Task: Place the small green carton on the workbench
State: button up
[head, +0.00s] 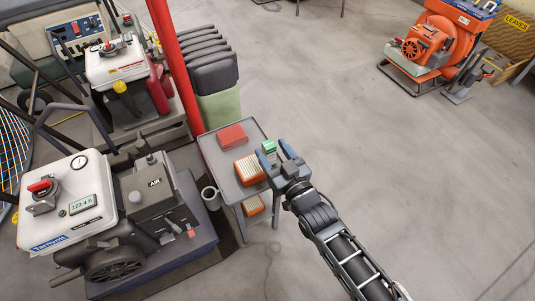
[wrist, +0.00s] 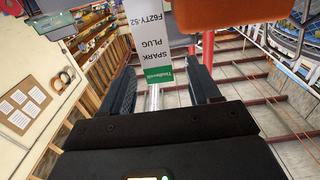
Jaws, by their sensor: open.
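The small green carton (head: 269,147) is by the right edge of a grey trolley top, between the fingertips of my gripper (head: 275,155). In the wrist view, the carton (wrist: 158,74) shows a green end band and a white side printed "SPARK PLUG". My gripper (wrist: 163,92) is open there, one finger on each side of the carton. I cannot tell whether either finger touches it. I cannot make out a workbench for certain in either view.
The grey trolley (head: 212,157) also holds a red box (head: 231,136) and an orange-and-white box (head: 249,170). A red post (head: 176,62) and machines, one marked "AIR" (head: 154,184), stand to its left. Open floor (head: 390,150) lies to the right.

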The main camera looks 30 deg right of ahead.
jog(key=w, duration=0.4)
jog(key=shift+w+r+b, duration=0.1)
jog(key=shift+w+b, duration=0.15)
jog(key=shift+b, duration=0.05)
grip_shut()
dwell(0.3)
jog(key=shift+r, duration=0.15)
jog(key=r, duration=0.1)
jog(key=r+p, duration=0.1)
jog(key=r, duration=0.2)
jog(key=shift+s+d+r+p, duration=0.1)
jog(key=shift+s+d+p, duration=0.15)
jog(key=shift+p, duration=0.1)
jog(key=s+d+r+p, duration=0.4)
jog(key=s+d+r, duration=0.2)
jog(key=d, duration=0.3)
jog(key=shift+r, duration=0.3)
